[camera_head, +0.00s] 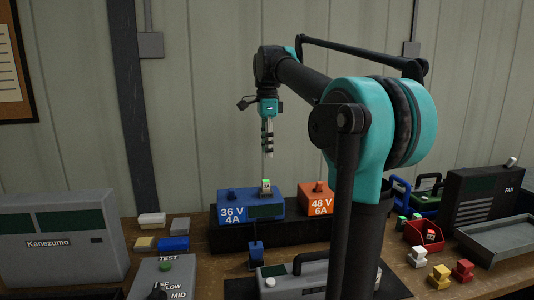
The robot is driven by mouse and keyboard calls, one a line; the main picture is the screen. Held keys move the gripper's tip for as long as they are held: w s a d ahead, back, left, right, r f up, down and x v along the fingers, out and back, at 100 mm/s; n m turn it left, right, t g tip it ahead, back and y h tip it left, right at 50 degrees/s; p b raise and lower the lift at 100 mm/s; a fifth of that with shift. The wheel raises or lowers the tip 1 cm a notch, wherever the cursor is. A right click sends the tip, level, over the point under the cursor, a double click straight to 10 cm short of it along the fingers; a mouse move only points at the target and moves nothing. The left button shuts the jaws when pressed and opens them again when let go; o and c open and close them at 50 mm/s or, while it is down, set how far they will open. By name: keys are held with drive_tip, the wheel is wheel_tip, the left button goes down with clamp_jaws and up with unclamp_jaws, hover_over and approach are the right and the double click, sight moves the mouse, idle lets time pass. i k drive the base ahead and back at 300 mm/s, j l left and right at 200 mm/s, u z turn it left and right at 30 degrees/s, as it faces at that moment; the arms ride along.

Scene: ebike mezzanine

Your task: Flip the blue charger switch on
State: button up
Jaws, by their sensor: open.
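The blue charger (233,204), marked "36 V 4A", stands on a black stand at the back of the bench. A small pale switch with a green top (266,185) sits on its upper right edge; its on or off position is too small to tell. A dark blue knob-like part (232,194) sits on its upper left. My gripper (268,152) points down above the charger, roughly over the pale switch and apart from it. It is open and empty, seen nearly side-on.
The orange charger (311,207), marked "48 V 6A", stands just right of the blue one. A grey Kanezumo box (60,265) and a grey test box (165,279) are at left. A red bin (418,236) and grey tray (490,246) are at right.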

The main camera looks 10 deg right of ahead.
sight(231, 196)
drive_tip(key=k, duration=1)
